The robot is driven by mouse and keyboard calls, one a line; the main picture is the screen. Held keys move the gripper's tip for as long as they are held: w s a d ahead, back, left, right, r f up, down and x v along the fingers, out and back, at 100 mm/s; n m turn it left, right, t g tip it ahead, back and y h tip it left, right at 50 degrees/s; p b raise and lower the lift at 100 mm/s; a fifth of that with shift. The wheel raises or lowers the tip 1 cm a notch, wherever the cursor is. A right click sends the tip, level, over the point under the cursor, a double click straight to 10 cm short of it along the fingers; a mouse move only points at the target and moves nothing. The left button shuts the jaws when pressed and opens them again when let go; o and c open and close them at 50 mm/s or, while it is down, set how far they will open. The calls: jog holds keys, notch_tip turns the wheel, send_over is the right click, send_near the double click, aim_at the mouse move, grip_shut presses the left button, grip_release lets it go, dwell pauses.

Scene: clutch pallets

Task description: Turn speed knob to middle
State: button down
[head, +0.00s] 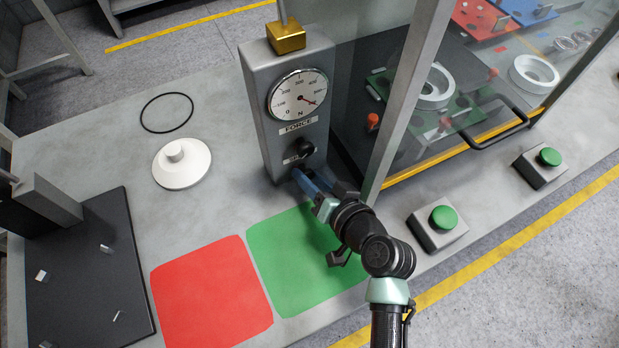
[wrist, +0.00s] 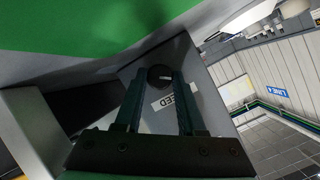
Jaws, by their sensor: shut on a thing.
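The speed knob (head: 305,149) is a small round black knob low on the front of the grey force-gauge box (head: 256,100), above a small label. It also shows in the wrist view (wrist: 160,74), with a light mark on its face and the partly covered speed label (wrist: 163,104) nearby. My gripper (head: 312,180) reaches the lower front of the box from the right. In the wrist view its two fingers (wrist: 155,82) stand on either side of the knob, shut on it. The fingertips' exact contact is hard to see.
A glass-walled cell with a grey post (head: 405,100) stands close to the right of the box. Green buttons (head: 444,217) sit on the front edge. A white disc (head: 182,172) lies to the left.

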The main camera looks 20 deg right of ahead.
jog(key=shift+d+m+y, duration=0.1)
jog(key=shift+m+y, duration=0.4)
jog(key=shift+m, duration=0.2)
jog(key=c, duration=0.5)
grip_release()
jog(key=shift+s, duration=0.1)
jog(key=b+v, duration=0.1)
jog(key=v, duration=1.1)
jog(key=shift+s+d+r, duration=0.15)
jog(key=shift+s, duration=0.2)
